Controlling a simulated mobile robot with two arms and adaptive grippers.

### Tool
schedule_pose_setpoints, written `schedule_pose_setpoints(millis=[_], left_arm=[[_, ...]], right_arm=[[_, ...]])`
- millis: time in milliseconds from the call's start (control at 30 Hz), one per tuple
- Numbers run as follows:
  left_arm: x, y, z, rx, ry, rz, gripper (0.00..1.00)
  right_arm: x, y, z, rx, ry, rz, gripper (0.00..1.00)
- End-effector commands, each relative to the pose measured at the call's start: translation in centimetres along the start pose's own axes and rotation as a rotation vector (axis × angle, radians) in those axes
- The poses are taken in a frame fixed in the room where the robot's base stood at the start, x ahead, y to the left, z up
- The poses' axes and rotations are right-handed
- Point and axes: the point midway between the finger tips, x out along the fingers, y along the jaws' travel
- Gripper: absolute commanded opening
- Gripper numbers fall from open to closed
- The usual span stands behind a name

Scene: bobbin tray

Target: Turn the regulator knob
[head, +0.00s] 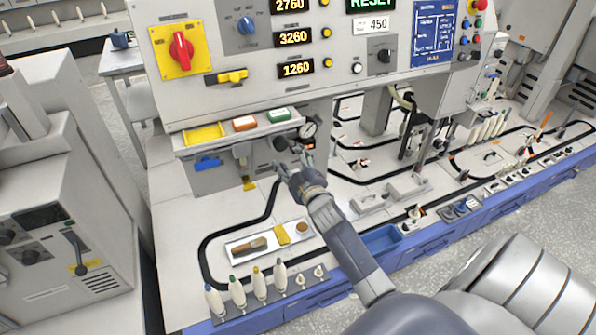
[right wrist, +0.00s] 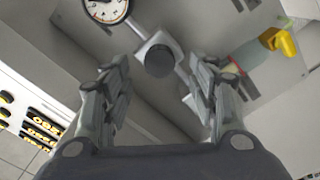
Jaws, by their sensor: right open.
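The regulator knob (right wrist: 160,60) is a dark round knob on a pale block under the machine. In the head view the dark knob (head: 281,144) is small, just left of the gauge. A white round pressure gauge (right wrist: 106,8) sits at the upper left of the wrist view; it also shows in the head view (head: 309,129). My right gripper (head: 293,165) is open just below and in front of the knob. In the right wrist view the knob lies beyond the gap between the open fingers (right wrist: 163,82), with nothing held. My left gripper is not in view.
The control panel (head: 340,75) overhangs the work area. A yellow part (head: 248,183) hangs left of my gripper and a blue handle (head: 207,164) is further left. A white tray (head: 236,256) and several bobbins (head: 258,280) are on the bench below.

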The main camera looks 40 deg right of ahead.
Motion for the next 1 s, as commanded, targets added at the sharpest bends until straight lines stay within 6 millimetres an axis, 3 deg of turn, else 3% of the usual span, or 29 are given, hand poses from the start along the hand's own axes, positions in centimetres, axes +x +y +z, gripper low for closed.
schedule_pose_setpoints(millis=[200,400,1000], left_arm=[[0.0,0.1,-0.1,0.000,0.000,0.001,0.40],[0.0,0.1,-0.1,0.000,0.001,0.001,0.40],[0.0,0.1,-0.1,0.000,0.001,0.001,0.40]], right_arm=[[-4.3,-0.1,0.1,0.001,-0.001,-0.002,0.54],[-6.5,-0.1,0.0,0.001,-0.001,-0.001,0.54],[-7.0,-0.1,0.0,0.001,0.000,-0.001,0.54]])
